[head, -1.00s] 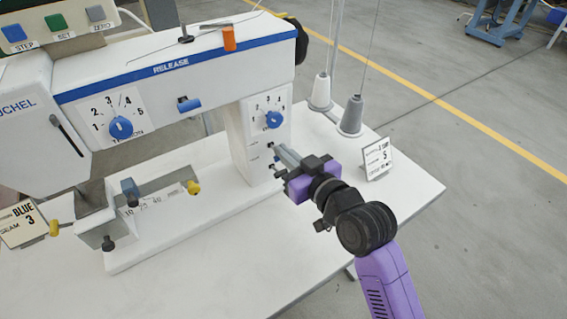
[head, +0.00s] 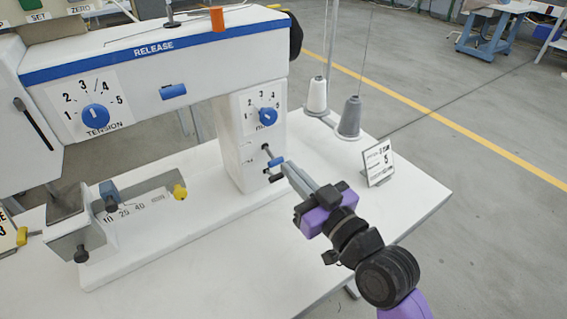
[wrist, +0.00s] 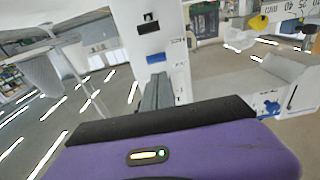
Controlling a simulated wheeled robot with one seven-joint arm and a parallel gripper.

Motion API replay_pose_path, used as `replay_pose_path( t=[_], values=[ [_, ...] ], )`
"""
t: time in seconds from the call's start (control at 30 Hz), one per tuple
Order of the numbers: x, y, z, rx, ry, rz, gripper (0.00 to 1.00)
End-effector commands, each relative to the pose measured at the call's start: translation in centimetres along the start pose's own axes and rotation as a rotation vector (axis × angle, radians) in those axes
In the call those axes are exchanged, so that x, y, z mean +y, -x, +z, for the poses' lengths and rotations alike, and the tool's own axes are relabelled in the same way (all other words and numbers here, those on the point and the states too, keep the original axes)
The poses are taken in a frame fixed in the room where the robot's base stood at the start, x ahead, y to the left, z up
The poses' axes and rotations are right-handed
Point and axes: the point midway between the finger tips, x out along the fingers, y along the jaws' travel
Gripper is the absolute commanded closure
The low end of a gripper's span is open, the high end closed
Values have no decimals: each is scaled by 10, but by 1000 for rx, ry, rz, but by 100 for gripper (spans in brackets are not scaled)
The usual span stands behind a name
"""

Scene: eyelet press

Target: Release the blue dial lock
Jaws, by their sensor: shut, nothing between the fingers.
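The white machine has a blue tension dial (head: 96,117) on its arm and a second blue dial (head: 267,116) on its column. Below the second dial, a small blue lever (head: 277,162) sticks out from the column. It shows as a blue bar in the wrist view (wrist: 156,57), under a dark slot (wrist: 148,23). My gripper (head: 285,168) is shut and empty, with its fingertips right by the lever. I cannot tell whether they touch it. The exact pointer reading of the second dial is too small to tell.
A blue part (head: 173,91) sits on the machine arm. A card stand (head: 378,162) and thread cones (head: 350,117) stand right of the column. A yellow knob (head: 180,191) is on the lower bed. The table (head: 215,275) in front is clear.

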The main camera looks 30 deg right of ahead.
Motion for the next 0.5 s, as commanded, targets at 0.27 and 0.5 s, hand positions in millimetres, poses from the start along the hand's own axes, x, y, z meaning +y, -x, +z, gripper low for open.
replay_pose_path(
  t=[0.27,0.5],
  values=[
    [0,31,1,-1,0,0,100],
    [0,35,0,1,1,0,100]
  ],
)
